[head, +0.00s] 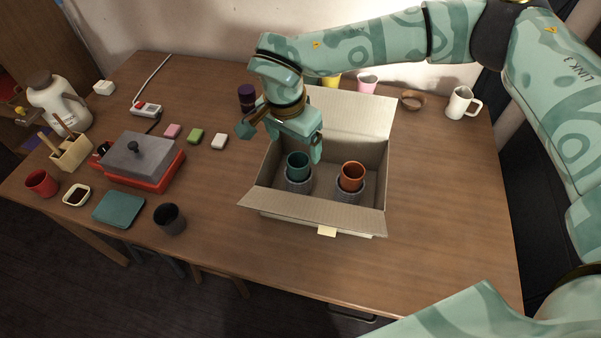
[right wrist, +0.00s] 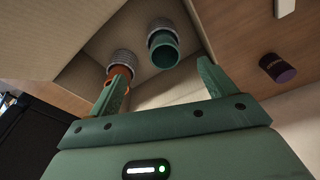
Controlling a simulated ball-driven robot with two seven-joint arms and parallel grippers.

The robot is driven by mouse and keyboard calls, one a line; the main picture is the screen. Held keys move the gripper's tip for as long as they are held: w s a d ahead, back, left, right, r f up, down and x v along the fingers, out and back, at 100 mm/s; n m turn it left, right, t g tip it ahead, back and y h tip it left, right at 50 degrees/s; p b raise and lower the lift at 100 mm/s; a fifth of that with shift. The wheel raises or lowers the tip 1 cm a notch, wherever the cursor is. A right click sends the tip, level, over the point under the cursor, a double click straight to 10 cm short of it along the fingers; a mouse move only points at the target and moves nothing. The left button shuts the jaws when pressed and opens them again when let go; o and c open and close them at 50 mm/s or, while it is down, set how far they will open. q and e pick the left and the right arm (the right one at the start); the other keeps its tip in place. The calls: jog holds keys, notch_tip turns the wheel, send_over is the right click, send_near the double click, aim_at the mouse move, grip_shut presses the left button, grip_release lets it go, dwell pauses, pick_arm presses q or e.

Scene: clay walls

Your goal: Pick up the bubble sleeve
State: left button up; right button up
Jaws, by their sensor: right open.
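An open cardboard box (head: 318,213) stands on the table. Inside, a teal cup (head: 298,163) sits in a grey textured sleeve (head: 298,184), left of an orange cup (head: 351,173) in a similar grey sleeve (head: 349,193). Which sleeve is meant, I cannot tell. My right gripper (head: 281,143) is open and empty over the box's left rear side, near the teal cup. In the right wrist view, the teal cup (right wrist: 164,52) and its sleeve (right wrist: 161,25) show beyond the fingers (right wrist: 160,88); the orange cup (right wrist: 121,72) is partly behind one finger. My left gripper is out of view.
A purple cup (head: 246,96) stands left of the box, beside my right gripper. A white mug (head: 461,103) stands at the back right. The table right of the box is clear.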

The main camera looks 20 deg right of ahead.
jog(key=f, duration=0.2)
jog(key=f+b, duration=0.1)
jog(key=f, duration=0.2)
jog(key=d+f+b, duration=0.1)
jog(key=f, duration=0.2)
jog(key=shift+w+f, duration=0.1)
jog(key=shift+w, duration=0.3)
jog(key=shift+w+f+b, duration=0.1)
jog(key=shift+f+b, duration=0.3)
jog(key=shift+f, duration=0.35)
jog(key=f, duration=0.1)
jog(key=f+b, duration=0.1)
jog(key=f, duration=0.1)
jog(key=w+f+b, duration=0.1)
jog(key=shift+d+f, duration=0.2)
jog(key=shift+d, duration=0.1)
jog(key=shift+s+r, duration=0.1)
jog(key=shift+r, duration=0.05)
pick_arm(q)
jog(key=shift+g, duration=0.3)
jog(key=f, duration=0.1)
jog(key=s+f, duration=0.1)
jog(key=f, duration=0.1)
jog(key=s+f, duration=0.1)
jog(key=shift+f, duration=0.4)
pick_arm(e)
jog(key=c, duration=1)
